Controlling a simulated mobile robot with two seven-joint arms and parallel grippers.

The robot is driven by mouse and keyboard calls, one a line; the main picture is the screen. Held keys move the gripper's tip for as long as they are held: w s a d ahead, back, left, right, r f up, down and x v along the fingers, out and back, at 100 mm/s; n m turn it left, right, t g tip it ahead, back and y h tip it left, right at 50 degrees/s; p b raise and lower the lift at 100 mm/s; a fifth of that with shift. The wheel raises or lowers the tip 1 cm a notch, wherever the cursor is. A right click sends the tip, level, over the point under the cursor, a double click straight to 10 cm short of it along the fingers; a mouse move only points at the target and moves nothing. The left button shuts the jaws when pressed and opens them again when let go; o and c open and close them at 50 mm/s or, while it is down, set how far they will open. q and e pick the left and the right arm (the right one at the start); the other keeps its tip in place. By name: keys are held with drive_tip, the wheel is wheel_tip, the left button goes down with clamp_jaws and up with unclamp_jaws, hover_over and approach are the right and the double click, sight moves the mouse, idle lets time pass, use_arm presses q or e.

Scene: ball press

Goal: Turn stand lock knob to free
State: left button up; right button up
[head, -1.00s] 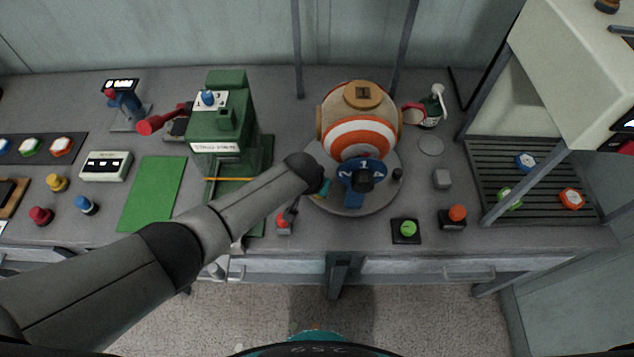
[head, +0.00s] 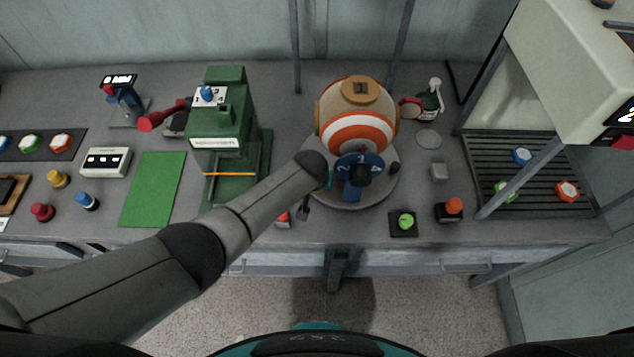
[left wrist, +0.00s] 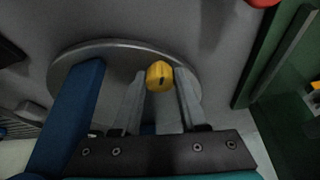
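The stand's lock knob (left wrist: 160,75) is small and yellow with a dark mark, in the left wrist view. It sits at the edge of the round grey stand (left wrist: 105,50), which also shows in the head view (head: 388,192). My left gripper (head: 304,210) is at the stand's front left edge, partly hidden by my forearm. In the left wrist view its fingers are apart, one on each side of the knob, with narrow gaps. The knob is hidden in the head view. My right gripper is not in view.
On the stand are an orange-and-white striped ball (head: 357,130) and a blue dial (head: 360,170) on a blue post. A green press (head: 222,130) stands close on the left. A red button (head: 284,219) is beside my gripper. A green button (head: 405,221) lies right.

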use_arm(q)
drive_tip(key=o, duration=0.4)
drive_tip(key=shift+r, duration=0.15)
drive_tip(key=shift+s+r+p, duration=0.15)
drive_tip(key=shift+r+p, duration=0.1)
drive_tip(key=shift+p, duration=0.05)
drive_tip(key=shift+p+v, duration=2.65)
drive_tip(key=shift+v, duration=4.55)
